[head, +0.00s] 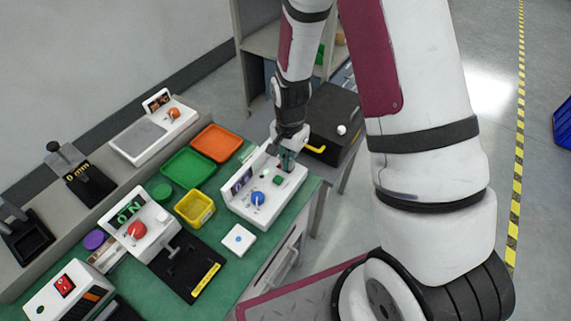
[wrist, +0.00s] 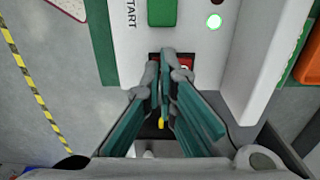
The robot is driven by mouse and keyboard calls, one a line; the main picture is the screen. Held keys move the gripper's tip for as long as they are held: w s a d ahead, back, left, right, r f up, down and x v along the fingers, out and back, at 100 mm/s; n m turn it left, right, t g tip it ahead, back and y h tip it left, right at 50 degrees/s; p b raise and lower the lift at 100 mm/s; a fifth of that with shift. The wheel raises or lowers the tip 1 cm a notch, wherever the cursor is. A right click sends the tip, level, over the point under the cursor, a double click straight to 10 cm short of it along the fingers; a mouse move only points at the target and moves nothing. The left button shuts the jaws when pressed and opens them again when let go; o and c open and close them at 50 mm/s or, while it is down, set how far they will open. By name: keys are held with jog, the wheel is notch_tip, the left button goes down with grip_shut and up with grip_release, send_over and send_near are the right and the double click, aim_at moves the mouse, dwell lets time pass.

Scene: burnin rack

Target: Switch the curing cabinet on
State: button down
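A white control unit (head: 262,212) with a blue knob (head: 257,198), a green button (head: 277,181) and a small display (head: 242,179) stands at the right end of the green bench. I cannot tell whether this unit is the curing cabinet. A dark recess with a red switch (wrist: 186,62) lies below the button. My gripper (wrist: 168,58) is shut, its tips over this recess and partly hiding the switch; it also shows in the head view (head: 286,160). Contact is unclear.
A black box (head: 330,120) with a yellow handle stands just behind my gripper. Orange (head: 216,144) and green (head: 188,167) trays and a yellow bin (head: 195,207) lie left of the unit. A white tile (head: 239,239) lies in front. Open floor is at right.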

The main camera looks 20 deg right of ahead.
jog(key=shift+r+p, duration=1.6)
jog(key=shift+r, duration=1.85)
